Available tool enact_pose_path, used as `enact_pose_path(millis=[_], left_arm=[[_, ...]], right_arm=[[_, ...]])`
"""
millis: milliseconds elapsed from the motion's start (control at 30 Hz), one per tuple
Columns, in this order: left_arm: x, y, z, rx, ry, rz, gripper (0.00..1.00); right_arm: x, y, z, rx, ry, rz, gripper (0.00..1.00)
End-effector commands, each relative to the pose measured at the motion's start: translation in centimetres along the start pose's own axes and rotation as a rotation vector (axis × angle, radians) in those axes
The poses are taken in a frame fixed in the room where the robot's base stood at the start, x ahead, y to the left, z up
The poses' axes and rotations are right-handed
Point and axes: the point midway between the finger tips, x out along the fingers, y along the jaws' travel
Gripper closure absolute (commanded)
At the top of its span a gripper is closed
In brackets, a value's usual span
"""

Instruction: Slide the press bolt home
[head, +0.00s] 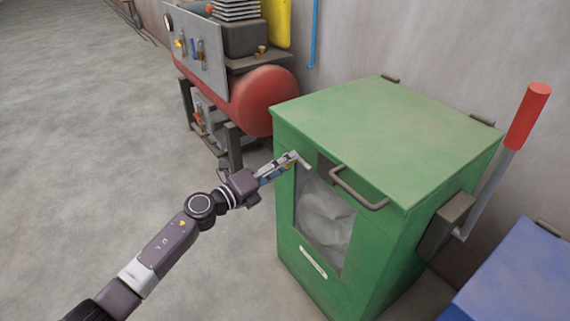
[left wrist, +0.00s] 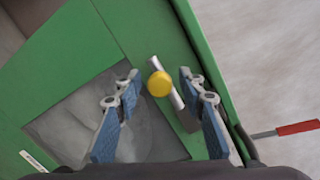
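The press is a green cabinet (head: 440,165) with a window in its front. A silver bolt rod (left wrist: 176,99) with a round yellow knob (left wrist: 159,84) lies on the green front, seen in the left wrist view. My left gripper (head: 290,163) is at the upper left of the cabinet front in the head view. It is open, and in the left wrist view (left wrist: 160,96) its fingers stand on either side of the knob, with visible gaps. The knob is hidden in the head view. My right gripper is not in view.
A grey bar handle (head: 360,192) sticks out right of my left gripper. A red-gripped lever (head: 527,115) rises at the cabinet's right. A red tank machine (head: 265,98) stands behind left, a blue box (head: 520,275) front right. Left floor is clear.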

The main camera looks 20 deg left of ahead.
Motion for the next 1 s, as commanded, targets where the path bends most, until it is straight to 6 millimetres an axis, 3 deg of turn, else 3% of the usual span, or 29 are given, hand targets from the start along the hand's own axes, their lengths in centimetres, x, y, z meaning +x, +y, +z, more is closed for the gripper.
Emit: enact_pose_path(millis=[233, 567, 933, 1000], left_arm=[[0.1, 0.0, 0.0, -0.001, 0.0, 0.0, 0.63], [0.1, 0.0, 0.0, -0.001, -0.001, 0.0, 0.99], [0.0, -0.1, -0.1, -0.002, 0.0, 0.0, 1.0], [0.0, -0.3, -0.5, -0.003, 0.001, 0.001, 1.0]], right_arm=[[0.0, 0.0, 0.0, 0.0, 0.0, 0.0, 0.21], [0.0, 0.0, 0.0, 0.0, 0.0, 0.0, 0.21], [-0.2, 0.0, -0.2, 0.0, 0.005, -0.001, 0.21], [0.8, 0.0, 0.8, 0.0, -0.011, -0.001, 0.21]])
